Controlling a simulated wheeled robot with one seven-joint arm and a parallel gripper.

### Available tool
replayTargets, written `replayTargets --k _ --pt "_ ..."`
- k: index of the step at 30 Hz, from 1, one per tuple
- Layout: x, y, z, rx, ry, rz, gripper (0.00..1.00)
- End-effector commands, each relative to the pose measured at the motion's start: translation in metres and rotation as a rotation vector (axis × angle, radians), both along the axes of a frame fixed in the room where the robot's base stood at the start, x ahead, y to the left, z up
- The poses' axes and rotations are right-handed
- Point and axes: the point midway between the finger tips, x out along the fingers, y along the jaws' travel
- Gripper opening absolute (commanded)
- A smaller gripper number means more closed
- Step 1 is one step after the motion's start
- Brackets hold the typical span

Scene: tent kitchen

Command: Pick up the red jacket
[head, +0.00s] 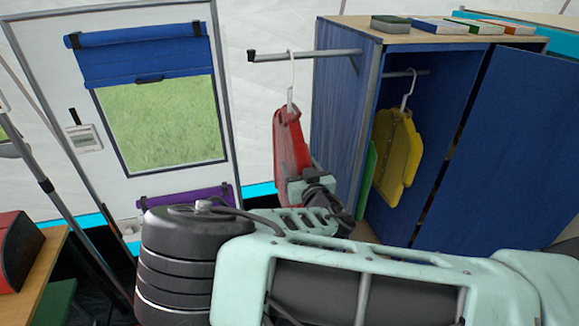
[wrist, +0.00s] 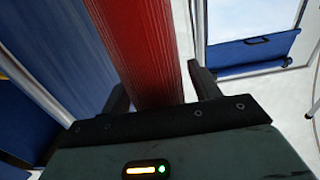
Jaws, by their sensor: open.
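The red jacket (head: 289,143) hangs on a white hanger (head: 291,80) from a grey rod (head: 300,55) that sticks out from the blue wardrobe's left side. My gripper (head: 310,180) is at the jacket's lower right edge in the head view, where my arm hides its lower part. In the wrist view the red jacket (wrist: 145,45) stands upright between the two dark fingers of my open gripper (wrist: 160,88). A gap shows beside the right finger; the left finger is close to the jacket. I cannot tell whether it touches.
The blue wardrobe (head: 338,130) stands right of the jacket, with a yellow jacket (head: 398,155) and a green garment (head: 367,175) inside. Books (head: 445,26) lie on top. A white door (head: 40,60) with a window is behind left. A table with a red item (head: 18,250) is at far left.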

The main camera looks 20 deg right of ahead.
Motion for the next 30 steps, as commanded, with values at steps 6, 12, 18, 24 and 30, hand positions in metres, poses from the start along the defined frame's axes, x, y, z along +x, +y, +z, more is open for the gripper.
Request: replayTargets --k 6,12,18,24,30 --pt "0.0038 -0.0001 -0.0008 0.000 0.000 0.000 0.61" --pt "0.0035 -0.0001 -0.0008 0.000 0.000 0.000 0.25" --pt "0.0036 0.0000 0.0000 0.000 -0.002 0.001 0.00" --pt "0.0036 0.0001 0.0007 0.001 -0.002 0.000 0.00" --pt "0.0038 0.0000 0.0078 0.002 -0.003 -0.001 0.00"
